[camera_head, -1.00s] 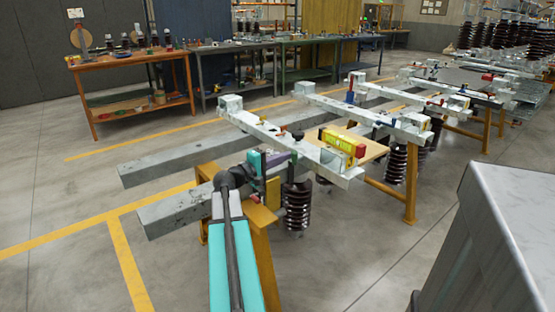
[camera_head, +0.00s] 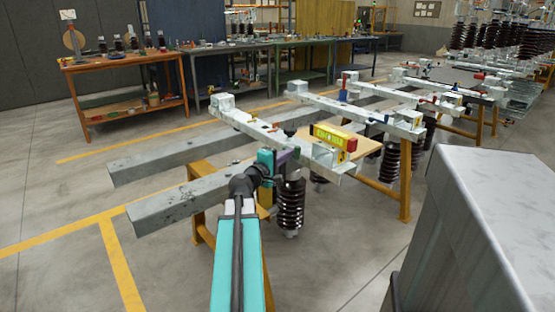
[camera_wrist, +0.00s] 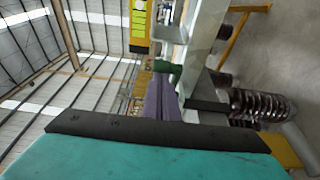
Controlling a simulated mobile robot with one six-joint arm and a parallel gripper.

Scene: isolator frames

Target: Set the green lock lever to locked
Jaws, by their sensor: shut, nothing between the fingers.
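A green part (camera_wrist: 166,68), which looks like the green lock lever, shows in the wrist view just beyond my fingertips, beside the pale beam. I cannot tell whether it touches the fingers or what position it is in. In the head view I cannot make it out; my gripper may be hiding it. My gripper (camera_head: 290,155) has purple fingers, shut and empty, at the near side of the front pale beam (camera_head: 262,131). The fingers also show in the wrist view (camera_wrist: 163,92), pointing along the beam.
A grey cabinet (camera_head: 480,190) fills the right foreground. Floor at left is free.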

